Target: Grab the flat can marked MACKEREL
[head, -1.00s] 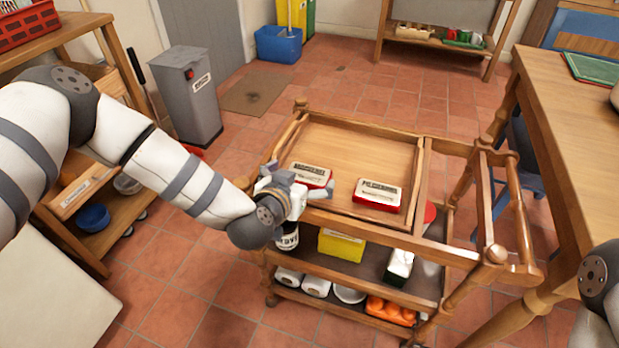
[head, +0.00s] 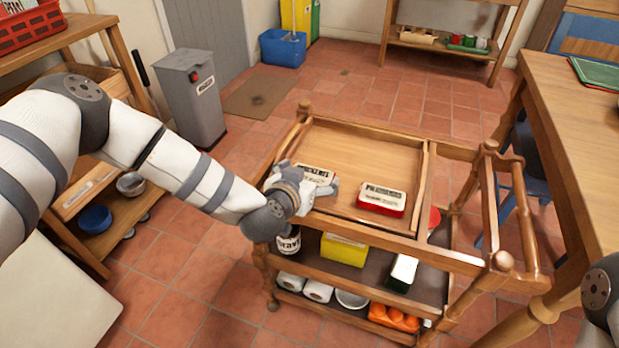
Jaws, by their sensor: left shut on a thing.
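Two flat red cans with white tops are in the tray on top of the wooden trolley (head: 390,140) in the head view. The left can (head: 316,174) is partly hidden by my left gripper (head: 318,187), which is shut on it at the tray's near left corner. Its label is too small and covered to read surely; earlier it looked like MACKEREL. The other can (head: 382,198) lies flat to the right, apart from the gripper, and its label seems to start with P. My right gripper is out of view; only part of that arm shows at the right edge.
The tray's raised rim surrounds the cans, and its far part is bare. A yellow box (head: 344,249) and other goods fill the lower shelves. A wooden table (head: 580,130) stands close on the right, with trolley posts rising between.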

